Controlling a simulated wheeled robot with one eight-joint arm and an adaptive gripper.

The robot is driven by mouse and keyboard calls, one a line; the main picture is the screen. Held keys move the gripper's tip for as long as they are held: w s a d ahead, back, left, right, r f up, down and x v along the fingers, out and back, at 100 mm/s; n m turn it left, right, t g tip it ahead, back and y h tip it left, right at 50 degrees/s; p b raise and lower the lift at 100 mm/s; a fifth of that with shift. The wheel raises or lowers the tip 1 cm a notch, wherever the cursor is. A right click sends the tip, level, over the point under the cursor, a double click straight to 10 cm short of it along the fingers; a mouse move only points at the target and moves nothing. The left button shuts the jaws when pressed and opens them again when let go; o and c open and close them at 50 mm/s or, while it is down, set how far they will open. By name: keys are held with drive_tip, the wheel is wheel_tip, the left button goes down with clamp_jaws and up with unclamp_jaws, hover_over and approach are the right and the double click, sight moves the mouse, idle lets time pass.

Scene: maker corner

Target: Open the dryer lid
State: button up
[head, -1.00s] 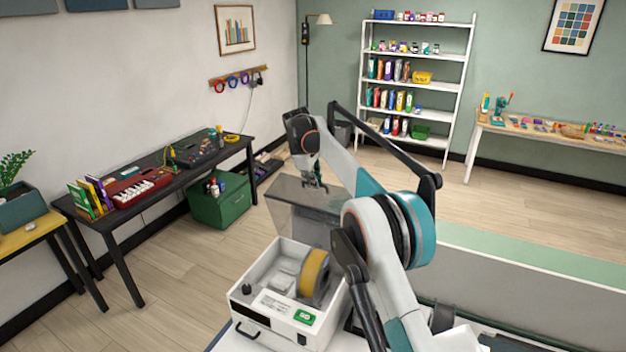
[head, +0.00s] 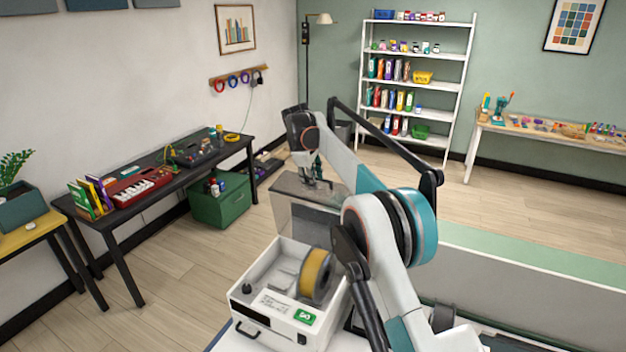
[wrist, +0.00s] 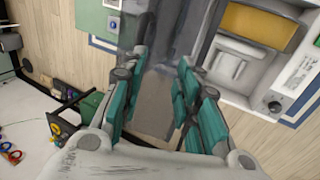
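The dryer (head: 262,331) is a white box at the lower middle of the head view, with a yellow spool (head: 314,274) inside. Its smoky, see-through lid (head: 303,222) stands raised at the back of the box, and the box's inside is exposed. My gripper (head: 318,184) is at the lid's upper edge. In the wrist view my gripper (wrist: 160,68) has its teal fingers apart, with the see-through lid (wrist: 152,108) showing between and beyond them. Contact with the lid is unclear. The dryer also shows at the upper right there (wrist: 236,66).
A black table (head: 165,170) with a red keyboard stands at left, above a green bin (head: 222,203). A white shelf (head: 417,55) and a craft table (head: 545,131) stand at the back. A grey panel with a green top (head: 540,260) is at right. Floor beyond the dryer is clear.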

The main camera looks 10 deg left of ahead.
drive_tip(key=v, duration=1.1)
drive_tip(key=shift+r, duration=0.1)
drive_tip(key=shift+c, duration=0.6)
